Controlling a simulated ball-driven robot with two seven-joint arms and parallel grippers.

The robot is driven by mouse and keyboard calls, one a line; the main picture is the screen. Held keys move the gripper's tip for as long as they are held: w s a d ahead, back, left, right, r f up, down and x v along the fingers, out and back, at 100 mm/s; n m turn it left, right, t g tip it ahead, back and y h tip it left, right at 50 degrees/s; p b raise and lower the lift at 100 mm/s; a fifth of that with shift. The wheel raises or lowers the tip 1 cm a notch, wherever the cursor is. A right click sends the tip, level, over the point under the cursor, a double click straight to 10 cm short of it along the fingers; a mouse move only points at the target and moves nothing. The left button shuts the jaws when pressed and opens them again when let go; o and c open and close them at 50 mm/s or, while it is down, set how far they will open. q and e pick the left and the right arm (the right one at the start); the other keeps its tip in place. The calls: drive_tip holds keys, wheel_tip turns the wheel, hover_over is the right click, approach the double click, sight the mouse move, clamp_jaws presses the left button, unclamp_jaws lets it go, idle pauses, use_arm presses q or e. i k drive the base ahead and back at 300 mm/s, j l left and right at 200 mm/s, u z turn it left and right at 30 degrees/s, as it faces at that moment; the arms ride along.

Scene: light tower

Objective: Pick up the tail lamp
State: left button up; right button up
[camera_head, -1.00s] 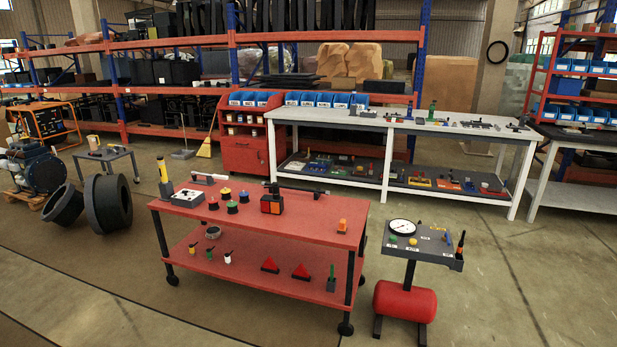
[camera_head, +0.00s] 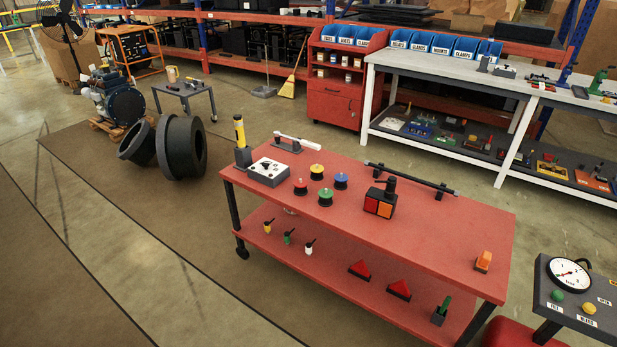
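The tail lamp (camera_head: 379,199), a black block with a red and an orange face and a short black post on top, stands on the top shelf of the red cart (camera_head: 430,226), right of the middle. Three domed lamps, red (camera_head: 300,186), yellow (camera_head: 316,172) and blue (camera_head: 341,181), and a green one (camera_head: 325,197) stand left of it. A small orange lamp (camera_head: 483,261) sits near the cart's right end. Neither of my grippers is in view.
Behind the tail lamp lies a black bar (camera_head: 410,178) on mounts. A grey switch box (camera_head: 268,171) and a yellow-black torch (camera_head: 240,132) are at the cart's left end. A gauge stand (camera_head: 570,275) is close at right. Open floor lies front left.

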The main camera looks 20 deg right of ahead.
sight(382, 203)
drive_tip(key=i+j+u, duration=0.15)
drive_tip(key=i+u, duration=0.15)
drive_tip(key=i, duration=0.4)
drive_tip(key=i+u, duration=0.3)
drive_tip(key=i, duration=0.45)
drive_tip(key=i+l+u, duration=0.3)
drive_tip(key=i, duration=0.4)
drive_tip(key=i+z, duration=0.1)
drive_tip(key=z, duration=0.35)
drive_tip(key=j+z, duration=0.1)
drive_tip(key=z, duration=0.35)
drive_tip(key=i+j+z, duration=0.1)
drive_tip(key=z, duration=0.3)
drive_tip(key=i+j+z, duration=0.1)
drive_tip(key=z, duration=0.35)
drive_tip(key=j+z, duration=0.1)
drive_tip(key=z, duration=0.35)
